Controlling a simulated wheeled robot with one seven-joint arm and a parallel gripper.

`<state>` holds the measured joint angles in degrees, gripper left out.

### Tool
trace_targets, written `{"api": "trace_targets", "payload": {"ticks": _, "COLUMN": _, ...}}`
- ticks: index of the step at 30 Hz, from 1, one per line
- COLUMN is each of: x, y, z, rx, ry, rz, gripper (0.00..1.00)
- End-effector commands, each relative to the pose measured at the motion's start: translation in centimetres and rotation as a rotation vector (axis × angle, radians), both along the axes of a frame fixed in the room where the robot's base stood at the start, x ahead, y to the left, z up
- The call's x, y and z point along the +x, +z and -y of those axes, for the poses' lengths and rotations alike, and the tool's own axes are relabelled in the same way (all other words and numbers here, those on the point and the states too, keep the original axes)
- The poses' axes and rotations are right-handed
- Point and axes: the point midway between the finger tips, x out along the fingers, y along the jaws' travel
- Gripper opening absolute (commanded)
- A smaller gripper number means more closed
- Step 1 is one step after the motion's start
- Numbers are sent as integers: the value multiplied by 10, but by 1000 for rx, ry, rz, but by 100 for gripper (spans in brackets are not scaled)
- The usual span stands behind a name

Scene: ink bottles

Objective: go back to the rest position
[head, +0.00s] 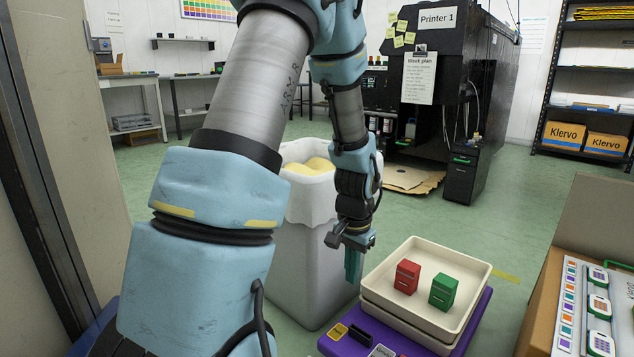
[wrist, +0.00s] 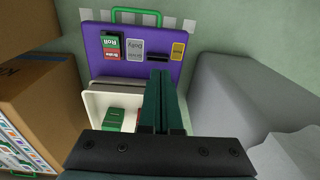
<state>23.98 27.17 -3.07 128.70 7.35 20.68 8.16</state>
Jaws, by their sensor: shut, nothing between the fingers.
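My gripper (head: 353,266) hangs pointing down at the end of my arm, to the left of a cream tray (head: 476,266). Its green fingers are shut together with nothing between them; they also show in the wrist view (wrist: 162,100).
A white lined bin (head: 300,262) with yellow contents stands left of and behind my gripper. The tray sits on a purple board (wrist: 110,62) with small labels.

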Motion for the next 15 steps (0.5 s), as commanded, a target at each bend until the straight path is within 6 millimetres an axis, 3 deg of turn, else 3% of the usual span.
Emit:
{"api": "trace_targets", "payload": {"ticks": 1, "x": -3, "y": 29, "z": -25, "rx": -8, "ry": 85, "rz": 14, "gripper": 0}}
{"api": "trace_targets", "payload": {"ticks": 6, "x": -25, "y": 79, "z": -85, "rx": -31, "ry": 319, "rz": 35, "gripper": 0}}
{"api": "trace_targets", "payload": {"ticks": 15, "x": -71, "y": 128, "z": -147, "rx": -70, "ry": 611, "rz": 63, "gripper": 0}}
